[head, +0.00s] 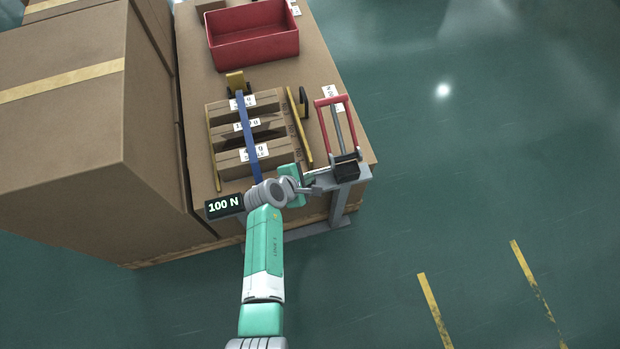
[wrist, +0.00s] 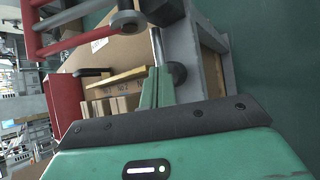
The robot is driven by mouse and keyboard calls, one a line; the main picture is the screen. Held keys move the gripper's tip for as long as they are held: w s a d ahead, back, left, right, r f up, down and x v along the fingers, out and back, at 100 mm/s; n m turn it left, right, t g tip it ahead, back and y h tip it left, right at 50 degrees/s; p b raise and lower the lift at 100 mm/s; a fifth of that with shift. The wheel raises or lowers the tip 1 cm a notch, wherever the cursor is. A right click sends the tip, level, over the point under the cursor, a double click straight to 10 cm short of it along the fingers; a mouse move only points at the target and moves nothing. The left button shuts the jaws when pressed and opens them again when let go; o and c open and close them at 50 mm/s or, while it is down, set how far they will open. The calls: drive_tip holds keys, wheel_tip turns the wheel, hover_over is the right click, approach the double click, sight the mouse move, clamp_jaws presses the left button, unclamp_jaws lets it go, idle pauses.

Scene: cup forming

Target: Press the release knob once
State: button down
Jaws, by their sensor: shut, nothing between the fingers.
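A dark round knob (wrist: 177,73) shows in the wrist view on the side of a grey metal bracket (wrist: 210,60). I take it to be the release knob; in the head view I cannot pick it out clearly. My gripper (head: 314,188) is at the left end of the grey bracket arm (head: 345,182), beside the stack's front edge. Its green fingers (wrist: 157,88) are shut and empty. In the wrist view their tips appear close to the left of the knob. I cannot tell whether they touch it.
A red-handled frame (head: 318,112) with a black block (head: 347,168) stands on the bracket. A blue strap (head: 247,135) crosses several cartons (head: 240,160). A red bin (head: 253,45) is behind. A display (head: 224,205) reads 100 N. Open floor lies to the right.

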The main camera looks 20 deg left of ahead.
drive_tip(key=shift+f+b, duration=0.4)
drive_tip(key=shift+f, duration=0.2)
drive_tip(key=shift+r, duration=0.15)
idle(0.4)
drive_tip(key=shift+r+p, duration=1.1)
drive_tip(key=shift+p, duration=0.15)
wheel_tip(320, 180, up, 5)
drive_tip(key=p, duration=0.5)
drive_tip(key=shift+r, duration=0.15)
